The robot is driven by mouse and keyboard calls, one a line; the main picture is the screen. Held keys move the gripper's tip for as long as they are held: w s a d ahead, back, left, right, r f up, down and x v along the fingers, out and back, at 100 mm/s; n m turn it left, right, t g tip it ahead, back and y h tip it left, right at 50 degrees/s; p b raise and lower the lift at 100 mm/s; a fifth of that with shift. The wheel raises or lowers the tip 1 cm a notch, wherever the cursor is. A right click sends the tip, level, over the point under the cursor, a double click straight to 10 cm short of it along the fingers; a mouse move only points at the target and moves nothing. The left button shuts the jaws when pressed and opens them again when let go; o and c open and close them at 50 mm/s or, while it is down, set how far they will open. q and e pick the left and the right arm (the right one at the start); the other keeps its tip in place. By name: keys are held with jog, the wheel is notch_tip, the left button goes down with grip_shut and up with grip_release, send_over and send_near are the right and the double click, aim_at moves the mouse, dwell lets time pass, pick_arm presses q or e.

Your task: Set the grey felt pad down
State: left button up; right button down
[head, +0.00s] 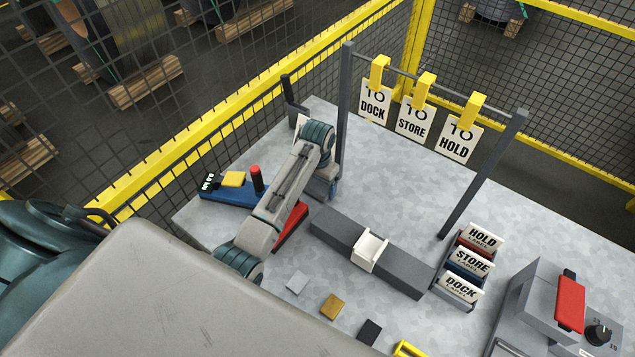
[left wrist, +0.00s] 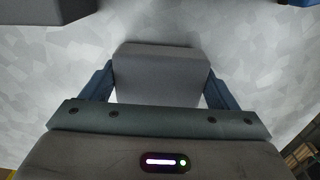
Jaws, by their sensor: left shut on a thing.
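The grey felt pad (left wrist: 160,75) shows in the left wrist view as a plain grey block between the two blue fingers of my left gripper (left wrist: 160,90). The gripper is shut on it, with a finger at each side. The pale mottled bench top (left wrist: 250,55) lies beyond it; I cannot tell whether the pad touches it. There my own wrist hides most or all of the pad. My right gripper is not in view.
A dark grey bar (head: 400,265) with a white slider (head: 370,250) lies right of the gripper. A blue holder (head: 232,193) stands left, and a red piece (head: 291,226) lies by my arm. A sign frame (head: 346,110) stands close behind. Small grey (head: 297,282), tan and black squares lie in front.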

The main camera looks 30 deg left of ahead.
pick_arm(q)
jog(key=shift+f, duration=0.2)
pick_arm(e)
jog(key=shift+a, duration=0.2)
pick_arm(q)
jog(key=o, duration=0.9)
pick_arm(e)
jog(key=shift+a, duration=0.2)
pick_arm(q)
notch_tip(320, 180, up, 5)
jog(key=shift+r+b, duration=0.1)
jog(key=shift+b, duration=0.95)
notch_tip(320, 180, up, 5)
jog(key=shift+f+p, duration=0.15)
jog(key=shift+p, duration=0.9)
jog(key=shift+r+p, duration=0.35)
jog(key=shift+r, duration=0.1)
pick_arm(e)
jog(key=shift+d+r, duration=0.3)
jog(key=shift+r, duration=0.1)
pick_arm(q)
jog(key=shift+f, duration=0.1)
